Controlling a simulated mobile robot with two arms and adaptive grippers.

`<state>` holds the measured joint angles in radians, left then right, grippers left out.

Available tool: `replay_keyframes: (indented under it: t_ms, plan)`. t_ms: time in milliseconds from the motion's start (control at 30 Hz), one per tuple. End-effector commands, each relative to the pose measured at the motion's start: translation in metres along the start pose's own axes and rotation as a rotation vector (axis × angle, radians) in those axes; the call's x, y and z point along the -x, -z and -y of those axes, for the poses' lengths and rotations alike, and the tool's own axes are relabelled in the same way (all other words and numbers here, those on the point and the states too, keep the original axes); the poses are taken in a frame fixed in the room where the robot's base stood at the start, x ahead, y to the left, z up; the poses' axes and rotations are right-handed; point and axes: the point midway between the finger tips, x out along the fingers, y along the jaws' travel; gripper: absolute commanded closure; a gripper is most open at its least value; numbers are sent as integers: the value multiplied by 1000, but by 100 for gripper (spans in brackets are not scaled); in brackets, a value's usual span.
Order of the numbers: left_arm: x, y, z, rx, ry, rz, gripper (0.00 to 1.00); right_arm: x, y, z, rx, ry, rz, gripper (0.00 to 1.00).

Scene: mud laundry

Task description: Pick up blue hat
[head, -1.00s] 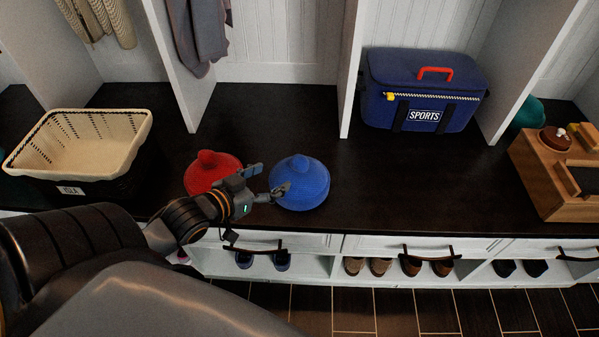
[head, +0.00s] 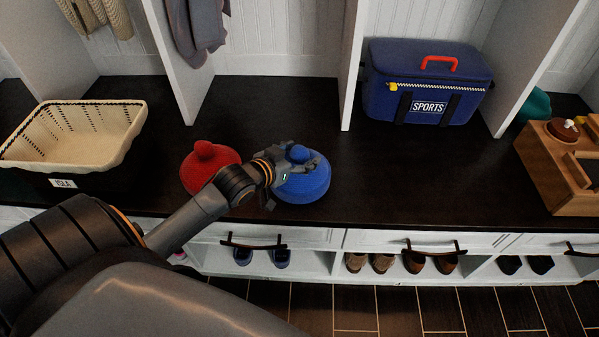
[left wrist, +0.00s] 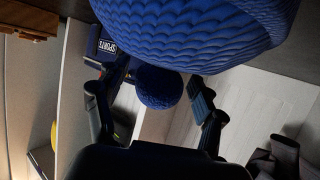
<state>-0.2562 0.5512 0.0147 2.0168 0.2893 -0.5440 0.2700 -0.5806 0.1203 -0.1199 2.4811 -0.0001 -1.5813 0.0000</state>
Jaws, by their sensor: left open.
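The blue hat (head: 304,186) is a knitted hat with a round pompom, sitting upright on the dark bench top. My left gripper (head: 308,164) is at the hat's pompom in the head view, its fingers by the top of the hat. In the left wrist view the hat's ribbed body (left wrist: 200,30) fills the top. The pompom (left wrist: 158,87) shows between the two spread fingers of the open left gripper (left wrist: 153,100). I cannot tell whether a finger touches it. The right gripper is in neither current view.
A red hat (head: 205,165) sits just left of the blue hat, partly behind my left arm. A cream-lined basket (head: 75,135) is at the left. A blue sports bag (head: 425,85) and a wooden box (head: 555,170) are to the right. White dividers (head: 349,70) rise behind.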

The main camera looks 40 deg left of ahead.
Motion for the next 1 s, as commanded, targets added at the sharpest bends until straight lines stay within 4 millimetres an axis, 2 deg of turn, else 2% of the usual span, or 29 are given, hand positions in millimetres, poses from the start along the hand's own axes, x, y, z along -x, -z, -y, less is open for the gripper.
replay_keyframes:
  t_ms: [267, 367, 600, 633, 1000]
  plan:
    - [-4, 0, 0, 0, 0, 0, 31, -1, 0, 0, 0, 0, 0, 60]
    - [-4, 0, 0, 0, 0, 0, 47, -1, 0, 0, 0, 0, 0, 60]
    - [-4, 0, 0, 0, 0, 2, 96, -1, 0, 0, 0, 0, 0, 60]
    - [-4, 0, 0, 0, 0, 2, 100, -1, 0, 0, 0, 0, 0, 60]
    - [-2, 4, 0, -1, 0, 2, 100, 2, 1, 0, 0, 0, 0, 60]
